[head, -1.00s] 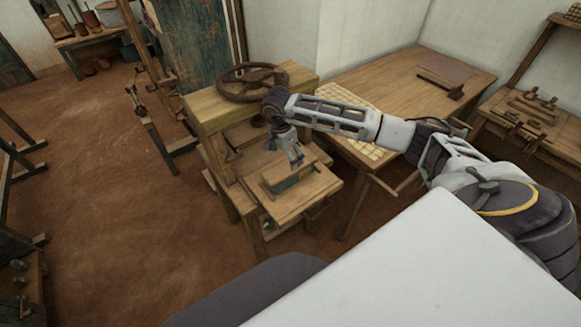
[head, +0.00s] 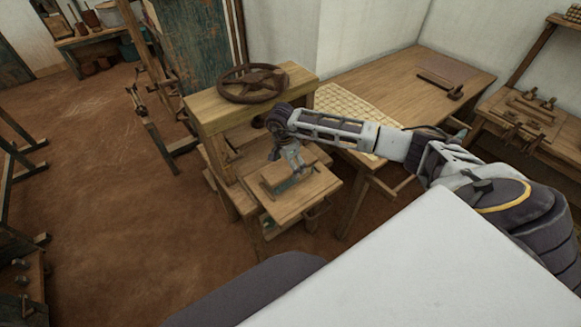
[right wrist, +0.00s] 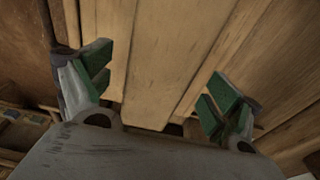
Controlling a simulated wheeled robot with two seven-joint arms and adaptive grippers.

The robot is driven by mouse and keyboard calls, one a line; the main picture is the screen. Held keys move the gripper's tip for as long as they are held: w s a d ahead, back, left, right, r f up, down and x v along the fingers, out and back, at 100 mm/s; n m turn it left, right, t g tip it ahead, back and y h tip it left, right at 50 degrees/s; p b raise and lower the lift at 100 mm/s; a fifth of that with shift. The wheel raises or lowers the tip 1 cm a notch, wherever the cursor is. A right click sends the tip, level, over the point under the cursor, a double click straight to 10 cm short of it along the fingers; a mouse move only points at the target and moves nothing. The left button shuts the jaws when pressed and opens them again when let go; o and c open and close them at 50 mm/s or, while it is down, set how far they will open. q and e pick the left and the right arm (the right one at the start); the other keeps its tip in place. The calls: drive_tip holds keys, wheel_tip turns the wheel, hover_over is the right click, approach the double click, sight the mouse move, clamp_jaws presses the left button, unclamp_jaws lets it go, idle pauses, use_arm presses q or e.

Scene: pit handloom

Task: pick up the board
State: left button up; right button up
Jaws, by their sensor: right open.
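The board (head: 283,184) is a small wooden piece lying on the front shelf of the wooden press. My right gripper (head: 290,162) is open just above it, with the fingers pointing down and covering part of it. In the right wrist view the open gripper (right wrist: 160,88) has green-padded fingers wide apart. A pale wooden board (right wrist: 160,70) runs between them, its near end close to the palm. I see no finger clearly touching it. My left gripper is not in view.
The press (head: 210,110) carries a handwheel (head: 252,84) on its top beam, close behind my right gripper. A long table (head: 400,85) with a gridded sheet (head: 350,105) stands to the right, below my forearm. The earth floor (head: 110,220) at left is open.

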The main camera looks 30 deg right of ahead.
drive_tip(key=shift+f, duration=0.15)
idle(0.3)
drive_tip(key=c, duration=1.2)
drive_tip(key=shift+r+b, duration=0.55)
drive_tip(key=shift+r, duration=4.5)
